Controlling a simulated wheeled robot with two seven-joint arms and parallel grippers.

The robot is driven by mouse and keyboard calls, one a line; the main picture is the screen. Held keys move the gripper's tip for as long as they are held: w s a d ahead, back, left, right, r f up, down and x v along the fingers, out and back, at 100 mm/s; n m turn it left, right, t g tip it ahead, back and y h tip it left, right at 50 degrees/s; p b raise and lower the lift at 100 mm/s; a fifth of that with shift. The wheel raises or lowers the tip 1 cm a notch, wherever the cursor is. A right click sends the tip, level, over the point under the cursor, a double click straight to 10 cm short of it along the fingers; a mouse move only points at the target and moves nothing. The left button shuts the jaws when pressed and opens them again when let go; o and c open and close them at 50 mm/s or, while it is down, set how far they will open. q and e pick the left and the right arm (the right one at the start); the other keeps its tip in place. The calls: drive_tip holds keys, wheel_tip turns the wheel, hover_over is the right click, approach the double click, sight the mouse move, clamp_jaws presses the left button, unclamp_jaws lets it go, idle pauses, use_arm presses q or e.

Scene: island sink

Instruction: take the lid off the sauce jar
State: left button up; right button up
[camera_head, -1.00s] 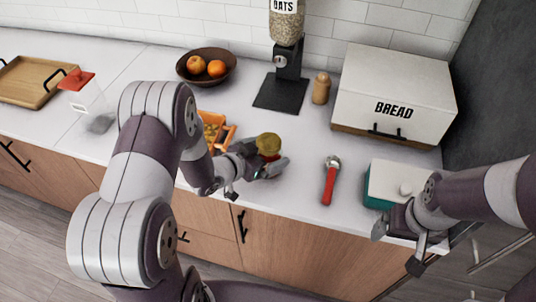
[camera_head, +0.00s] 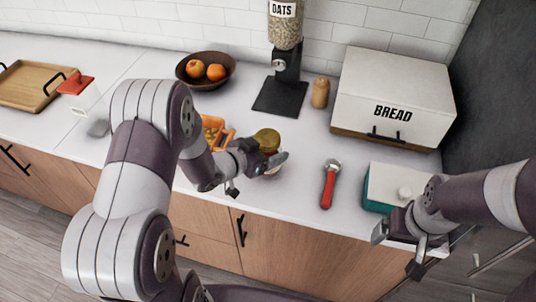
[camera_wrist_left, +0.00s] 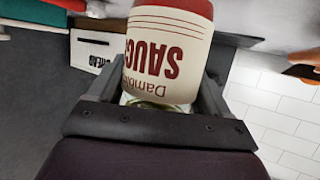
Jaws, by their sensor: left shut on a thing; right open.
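The sauce jar (camera_wrist_left: 170,45) has a cream label and a red band, and shows upside down in the left wrist view. In the head view its gold lid (camera_head: 267,139) is on top, with a little red jar below it. My left gripper (camera_head: 272,163) is shut around the jar, below the lid, with a finger on each side. The gripper hides much of the jar in the head view. My right gripper (camera_head: 397,251) is open and empty at the counter's front edge, by the butter dish.
An orange container (camera_head: 216,132) stands close left of the jar. A red-handled tool (camera_head: 328,187) lies to its right. The teal-and-white butter dish (camera_head: 395,185) and bread box (camera_head: 395,98) are further right. A fruit bowl (camera_head: 206,83) and oats dispenser (camera_head: 284,75) stand behind.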

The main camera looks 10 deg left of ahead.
use_arm(q)
drive_tip(key=s+d+r+b, duration=0.1)
drive_tip(key=s+d+r, duration=0.5)
drive_tip(key=d+r, duration=0.2)
drive_tip(key=shift+s+d+r, duration=0.2)
drive_tip(key=shift+d+r, duration=0.05)
drive_tip(key=shift+d, duration=0.7)
drive_tip(key=o, duration=0.5)
drive_tip(key=c, duration=0.7)
drive_tip(key=shift+o, duration=0.2)
